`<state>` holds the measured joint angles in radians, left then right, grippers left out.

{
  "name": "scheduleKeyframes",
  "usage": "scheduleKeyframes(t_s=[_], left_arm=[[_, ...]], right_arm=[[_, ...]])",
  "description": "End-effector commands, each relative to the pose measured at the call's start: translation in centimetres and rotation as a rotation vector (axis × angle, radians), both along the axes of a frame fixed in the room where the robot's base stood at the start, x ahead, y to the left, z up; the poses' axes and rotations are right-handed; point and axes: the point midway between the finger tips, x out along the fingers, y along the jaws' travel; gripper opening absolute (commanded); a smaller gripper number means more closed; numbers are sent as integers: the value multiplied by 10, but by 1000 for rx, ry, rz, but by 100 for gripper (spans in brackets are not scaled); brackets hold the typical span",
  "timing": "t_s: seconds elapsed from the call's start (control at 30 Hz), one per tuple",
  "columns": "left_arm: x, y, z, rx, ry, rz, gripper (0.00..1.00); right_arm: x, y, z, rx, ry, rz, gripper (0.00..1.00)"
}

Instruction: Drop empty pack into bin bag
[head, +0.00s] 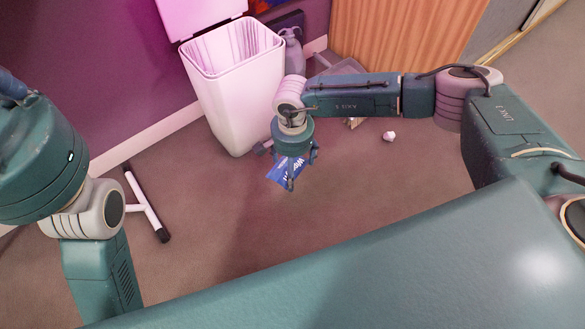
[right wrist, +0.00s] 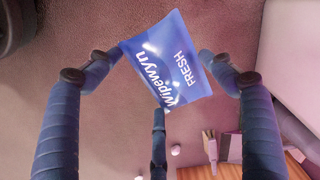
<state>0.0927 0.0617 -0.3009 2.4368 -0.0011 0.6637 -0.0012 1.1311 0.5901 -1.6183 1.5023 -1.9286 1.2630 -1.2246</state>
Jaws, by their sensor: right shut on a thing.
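The empty pack (head: 287,168) is a blue wipes packet with white lettering. It also shows in the right wrist view (right wrist: 178,62), where "wipewyn FRESH" can be read. My right gripper (head: 293,176) is shut on the pack and holds it over the floor, in front of the bin. In the right wrist view its fingers (right wrist: 160,84) are around the pack's edges. The white bin (head: 238,112) stands against the wall with its lid (head: 197,12) raised. A pale bag (head: 232,47) lines its open top. My left arm is at the left, but its gripper is out of view.
A grey bottle-like object (head: 292,53) stands right of the bin, near an orange curtain (head: 405,35). A small crumpled white piece (head: 389,136) lies on the floor. A T-shaped stand foot (head: 147,205) is at left. Floor in front of the bin is mostly clear.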

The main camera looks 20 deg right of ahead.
Motion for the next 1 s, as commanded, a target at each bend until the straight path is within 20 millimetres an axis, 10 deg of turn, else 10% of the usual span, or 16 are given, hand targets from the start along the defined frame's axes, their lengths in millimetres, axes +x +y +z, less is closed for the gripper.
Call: scheduleKeyframes(t_s=[0.53,1.0], left_arm=[[-1,1,11,-4,4,-2,0],[14,6,-23,-15,194,-10,0]], right_arm=[[2,1,24,6,-2,32,70],[-21,-13,263,32,2,649,70]])
